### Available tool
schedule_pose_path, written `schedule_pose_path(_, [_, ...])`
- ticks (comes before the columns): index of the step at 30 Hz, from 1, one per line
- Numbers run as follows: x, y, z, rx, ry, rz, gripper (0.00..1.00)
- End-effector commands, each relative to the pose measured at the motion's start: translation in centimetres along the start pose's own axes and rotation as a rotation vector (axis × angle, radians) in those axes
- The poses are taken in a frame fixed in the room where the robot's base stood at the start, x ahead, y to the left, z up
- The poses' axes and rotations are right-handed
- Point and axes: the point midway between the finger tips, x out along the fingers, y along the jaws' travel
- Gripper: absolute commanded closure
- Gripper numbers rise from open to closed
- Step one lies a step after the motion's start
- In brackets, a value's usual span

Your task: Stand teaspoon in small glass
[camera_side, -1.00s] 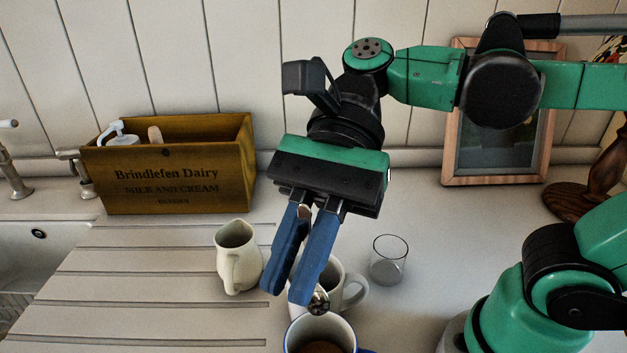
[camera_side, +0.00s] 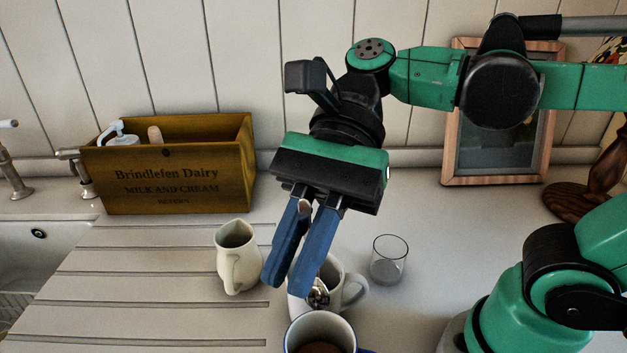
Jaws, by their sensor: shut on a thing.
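My gripper (camera_side: 290,283) points down with its blue fingers shut on a teaspoon. The teaspoon's metal bowl (camera_side: 318,293) shows just beyond the fingertips, and a bit of its handle end shows between the fingers higher up. The rest of the spoon is hidden by the fingers. The small glass (camera_side: 389,262) stands upright on the counter to the right of my gripper, clear and apart from it. The spoon's bowl is in front of a white mug (camera_side: 353,290) in the picture; I cannot tell whether it touches it.
A blue-rimmed mug with brown contents (camera_side: 320,333) stands at the front edge of view. A cream jug (camera_side: 238,262) stands left of the gripper. A wooden dairy crate (camera_side: 170,190) and a picture frame (camera_side: 450,165) are behind.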

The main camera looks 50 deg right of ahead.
Motion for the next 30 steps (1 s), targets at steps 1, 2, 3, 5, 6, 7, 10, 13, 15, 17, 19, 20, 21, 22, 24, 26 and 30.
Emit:
schedule_pose_path(1, [-0.5,-0.3,-0.5,0.018,0.001,-0.028,1.0])
schedule_pose_path(2, [-1.0,-0.6,-0.8,0.032,0.002,-0.049,1.0])
schedule_pose_path(3, [-1.6,-1.0,-1.4,0.054,0.003,-0.083,1.0])
schedule_pose_path(5, [-2.9,-1.6,-2.6,0.095,0.005,-0.146,1.0])
schedule_pose_path(6, [-3.9,-1.9,-3.5,0.127,0.007,-0.195,1.0])
schedule_pose_path(7, [-4.7,-2.1,-4.2,0.152,0.008,-0.232,1.0])
schedule_pose_path(10, [-7.4,-2.5,-6.6,0.239,0.013,-0.362,1.0])
schedule_pose_path(13, [-10.1,-2.4,-8.9,0.326,0.018,-0.489,1.0])
schedule_pose_path(15, [-11.8,-1.9,-10.4,0.383,0.02,-0.572,1.0])
schedule_pose_path(17, [-13.1,-1.5,-11.6,0.428,0.022,-0.637,1.0])
schedule_pose_path(19, [-14.3,-0.9,-12.7,0.473,0.024,-0.703,1.0])
schedule_pose_path(20, [-14.7,-0.7,-13.1,0.49,0.024,-0.727,1.0])
schedule_pose_path(21, [-15.2,-0.3,-13.6,0.51,0.025,-0.756,1.0])
schedule_pose_path(22, [-15.6,-0.1,-13.9,0.523,0.025,-0.774,1.0])
schedule_pose_path(24, [-16.1,0.3,-14.5,0.546,0.026,-0.807,1.0])
schedule_pose_path(26, [-16.4,0.5,-14.8,0.559,0.027,-0.825,1.0])
schedule_pose_path(30, [-16.6,0.7,-15.3,0.571,0.027,-0.841,1.0])
